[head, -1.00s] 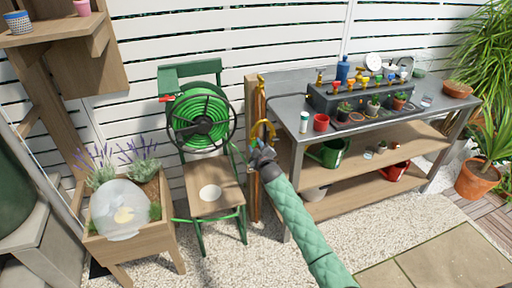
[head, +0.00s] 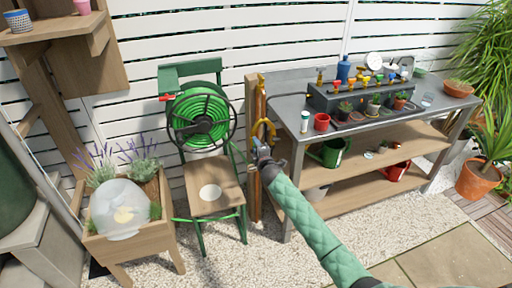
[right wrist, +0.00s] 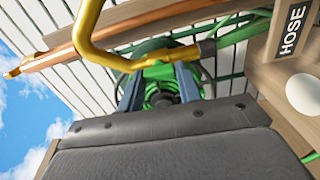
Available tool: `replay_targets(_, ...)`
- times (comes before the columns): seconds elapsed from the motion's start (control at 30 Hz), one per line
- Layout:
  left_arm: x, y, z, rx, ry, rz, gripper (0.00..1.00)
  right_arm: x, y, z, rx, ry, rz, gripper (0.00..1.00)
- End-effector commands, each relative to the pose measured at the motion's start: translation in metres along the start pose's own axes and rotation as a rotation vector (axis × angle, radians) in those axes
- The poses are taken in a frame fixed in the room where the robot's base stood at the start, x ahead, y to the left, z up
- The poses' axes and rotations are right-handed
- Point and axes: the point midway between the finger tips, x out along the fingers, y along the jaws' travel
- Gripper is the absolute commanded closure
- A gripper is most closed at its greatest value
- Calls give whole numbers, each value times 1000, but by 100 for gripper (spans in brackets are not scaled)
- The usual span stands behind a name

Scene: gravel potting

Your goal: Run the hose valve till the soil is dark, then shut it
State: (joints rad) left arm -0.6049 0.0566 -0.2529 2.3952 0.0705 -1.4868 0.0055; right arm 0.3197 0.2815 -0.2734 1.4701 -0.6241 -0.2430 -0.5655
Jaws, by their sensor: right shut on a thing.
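My right gripper (head: 261,148) is at the hose valve on the wooden post, just below the yellow curved pipe (head: 270,128). The exact grip and the lever's angle are hard to see. A green hose (right wrist: 240,33) joins the brass fitting. The planter (head: 146,244) stands at left. A cloudy dome (head: 119,212) covers part of it; the brown soil (head: 150,188) shows only partly. My left gripper is out of view.
The green hose reel (head: 200,118) hangs above a small wooden seat (head: 225,190), left of the valve. A grey-topped bench (head: 360,135) with pots stands at right. A HOSE label (right wrist: 292,30) is on the post. Gravel (head: 350,225) in front is clear.

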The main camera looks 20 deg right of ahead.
Motion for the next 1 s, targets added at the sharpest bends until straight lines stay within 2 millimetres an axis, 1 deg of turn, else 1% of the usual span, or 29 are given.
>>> replay_targets(0.2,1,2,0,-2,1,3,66,0,-2,0,-50,0,-2,88)
replay_targets(0.67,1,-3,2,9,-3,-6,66,0,-2,0,-62,0,-2,88)
replay_targets(0.7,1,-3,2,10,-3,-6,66,0,-2,0,-62,0,-2,62)
replay_targets(0.8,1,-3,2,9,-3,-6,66,0,-2,0,-62,0,-2,44)
replay_targets(1.0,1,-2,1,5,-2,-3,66,0,-1,0,-61,0,-1,44)
